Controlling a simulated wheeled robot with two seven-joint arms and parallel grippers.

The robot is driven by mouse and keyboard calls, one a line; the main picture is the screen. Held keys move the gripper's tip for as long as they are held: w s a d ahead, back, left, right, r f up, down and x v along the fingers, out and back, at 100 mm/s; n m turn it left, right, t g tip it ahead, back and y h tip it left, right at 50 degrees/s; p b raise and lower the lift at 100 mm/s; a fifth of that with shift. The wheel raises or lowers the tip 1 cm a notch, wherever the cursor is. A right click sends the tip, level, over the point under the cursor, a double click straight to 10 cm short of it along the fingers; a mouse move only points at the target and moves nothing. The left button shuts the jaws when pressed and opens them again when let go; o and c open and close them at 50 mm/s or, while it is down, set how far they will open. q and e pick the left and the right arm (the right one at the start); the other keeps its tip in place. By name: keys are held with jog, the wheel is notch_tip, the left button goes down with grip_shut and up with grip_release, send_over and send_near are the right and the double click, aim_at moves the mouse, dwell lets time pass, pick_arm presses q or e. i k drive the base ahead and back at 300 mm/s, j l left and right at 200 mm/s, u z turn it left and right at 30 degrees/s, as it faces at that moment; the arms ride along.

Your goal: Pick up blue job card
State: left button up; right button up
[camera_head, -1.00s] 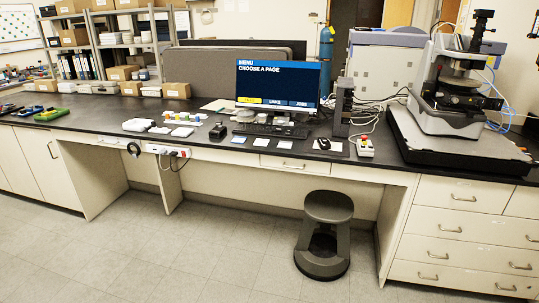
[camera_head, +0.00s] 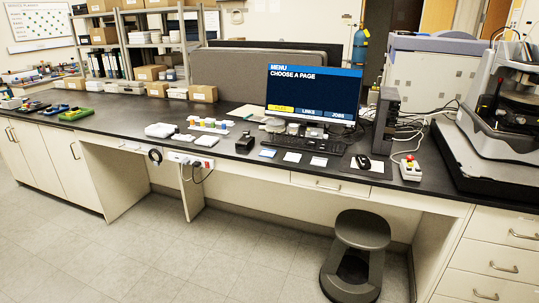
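Any writing on the cards is too small to read. Neither of my grippers shows in the head view.
Behind the cards stand a keyboard (camera_head: 309,143) and a monitor (camera_head: 313,95) showing a menu. A small dark block (camera_head: 245,142) is left of the blue card. A stool (camera_head: 355,255) stands in front of the bench. The floor at left is clear.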

aim_at(271, 153)
jog(key=i+l+u, duration=0.1)
jog(key=i, duration=0.35)
jog(key=i+l+u, duration=0.15)
jog(key=i, duration=0.3)
